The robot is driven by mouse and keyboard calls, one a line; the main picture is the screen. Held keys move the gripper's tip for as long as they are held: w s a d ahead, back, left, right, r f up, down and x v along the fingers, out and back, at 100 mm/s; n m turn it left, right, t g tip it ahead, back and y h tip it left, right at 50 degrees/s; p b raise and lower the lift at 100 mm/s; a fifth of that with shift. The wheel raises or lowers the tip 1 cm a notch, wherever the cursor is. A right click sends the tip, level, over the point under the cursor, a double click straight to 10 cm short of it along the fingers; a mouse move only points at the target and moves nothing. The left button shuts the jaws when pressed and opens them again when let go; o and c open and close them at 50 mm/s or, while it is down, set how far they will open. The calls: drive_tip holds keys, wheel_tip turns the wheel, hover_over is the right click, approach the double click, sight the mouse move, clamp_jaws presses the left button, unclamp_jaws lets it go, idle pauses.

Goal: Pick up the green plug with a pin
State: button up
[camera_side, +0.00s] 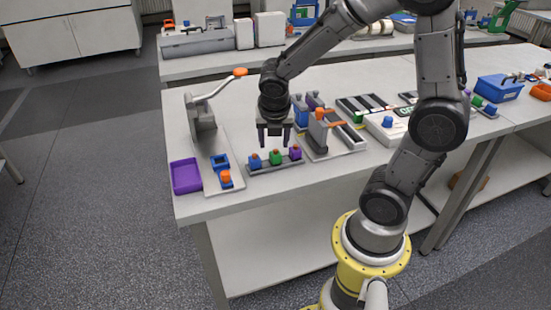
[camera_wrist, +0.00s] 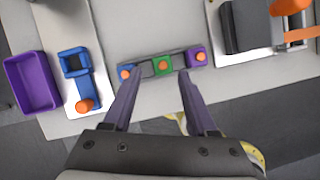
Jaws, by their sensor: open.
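The green plug (camera_side: 275,158) stands in the middle of a grey rack (camera_side: 262,169), with an orange pin on top. It also shows in the wrist view (camera_wrist: 162,66), ahead of and between my fingers. A blue plug (camera_side: 255,161) is at its left and a purple plug (camera_side: 295,153) at its right, both with orange tops. My gripper (camera_side: 273,145) is open and empty, pointing down above and slightly behind the rack in the side view. In the wrist view, its two fingers (camera_wrist: 155,72) reach toward the rack, apart from the green plug.
A purple tray (camera_side: 186,177) and a blue fixture with an orange knob (camera_side: 226,179) lie left of the rack. A lever press (camera_side: 203,115) stands at the back left. A grey device with an orange handle (camera_side: 320,130) stands close at the right.

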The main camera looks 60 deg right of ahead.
sight(275, 150)
drive_tip(key=shift+x, duration=2.8)
drive_tip(key=shift+s+d+r, duration=0.1)
clamp_jaws()
